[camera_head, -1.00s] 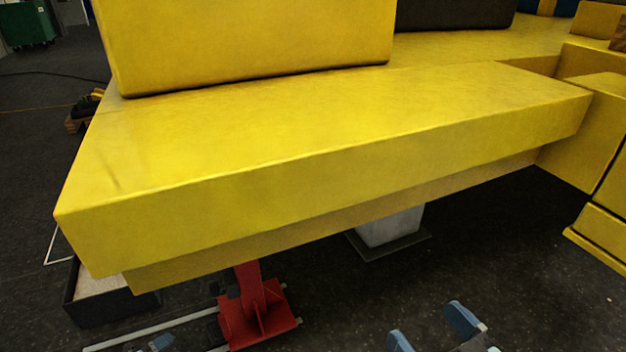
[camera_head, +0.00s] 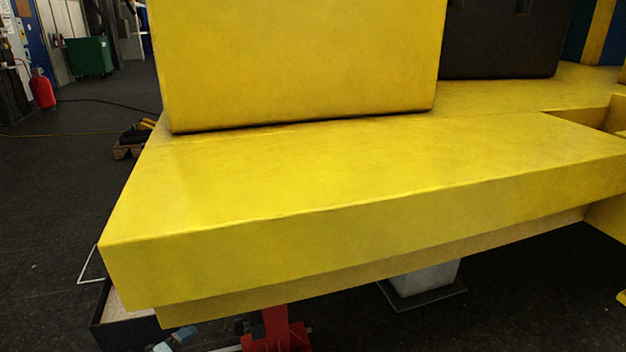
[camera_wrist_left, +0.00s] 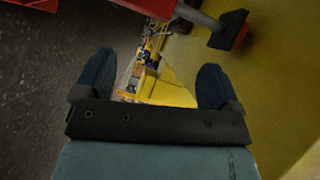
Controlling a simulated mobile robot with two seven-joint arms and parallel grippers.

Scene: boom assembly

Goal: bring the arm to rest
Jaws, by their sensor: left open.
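My left gripper (camera_wrist_left: 155,82) is open in the left wrist view, its two blue fingers wide apart with nothing held between them. In the head view, small blue parts that look like my left gripper (camera_head: 178,338) show at the bottom edge, below the front of the yellow boom (camera_head: 330,215). They are partly cut off, so the gap to the boom cannot be told. My right gripper is not in view.
A red stand (camera_head: 277,334) and a grey block (camera_head: 425,279) are under the boom. A black-rimmed tray (camera_head: 123,335) lies at the lower left. A large yellow box (camera_head: 300,60) rests on the boom. The dark floor at left is mostly clear.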

